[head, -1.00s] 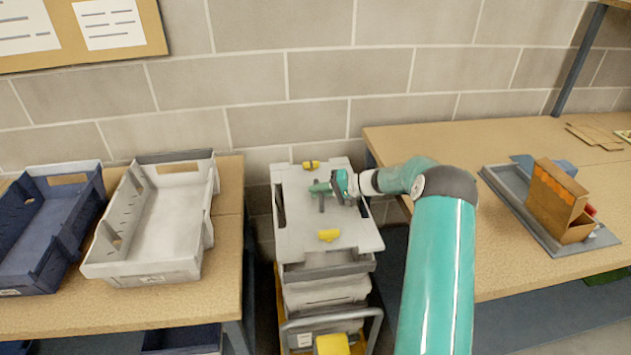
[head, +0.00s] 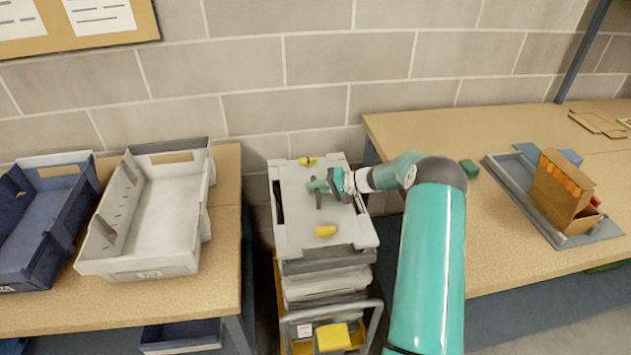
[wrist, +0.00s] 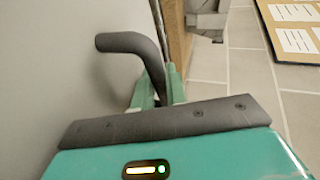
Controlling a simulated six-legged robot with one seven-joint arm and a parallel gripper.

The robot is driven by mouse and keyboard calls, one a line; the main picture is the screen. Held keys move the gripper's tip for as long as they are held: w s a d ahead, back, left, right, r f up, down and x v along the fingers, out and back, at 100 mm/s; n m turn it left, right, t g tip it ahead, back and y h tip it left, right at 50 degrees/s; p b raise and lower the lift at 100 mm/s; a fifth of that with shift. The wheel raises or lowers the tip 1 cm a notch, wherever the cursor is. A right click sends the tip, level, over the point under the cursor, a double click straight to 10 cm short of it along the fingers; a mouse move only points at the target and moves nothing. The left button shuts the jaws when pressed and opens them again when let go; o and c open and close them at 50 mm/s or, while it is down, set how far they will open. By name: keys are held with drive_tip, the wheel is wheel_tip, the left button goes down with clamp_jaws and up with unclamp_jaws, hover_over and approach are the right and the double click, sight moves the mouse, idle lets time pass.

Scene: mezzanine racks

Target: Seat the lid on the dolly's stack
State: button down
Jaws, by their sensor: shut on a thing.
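The pale grey lid (head: 295,225) lies over the top of the stack of grey totes (head: 325,287) on the dolly (head: 374,318). Yellow latches (head: 326,231) show near its front and back edges. My gripper (head: 320,187) is over the lid's middle, shut on its dark handle. In the wrist view, the bent dark handle (wrist: 128,43) runs between the green fingers (wrist: 160,88), with the lid's pale surface (wrist: 50,70) at left. The lid looks roughly lined up with the top tote, but I cannot tell whether its rim touches all round.
A bench on the left holds a white tote (head: 165,225) and a blue tote (head: 35,230). A bench on the right (head: 490,230) holds a grey tray (head: 515,185) with an open cardboard box (head: 560,190). The block wall stands close behind the dolly.

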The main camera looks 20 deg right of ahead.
drive_tip(key=shift+f, duration=0.45)
drive_tip(key=shift+f, duration=0.55)
idle(1.2)
drive_tip(key=c, duration=1.7)
unclamp_jaws()
drive_tip(key=shift+f, duration=0.1)
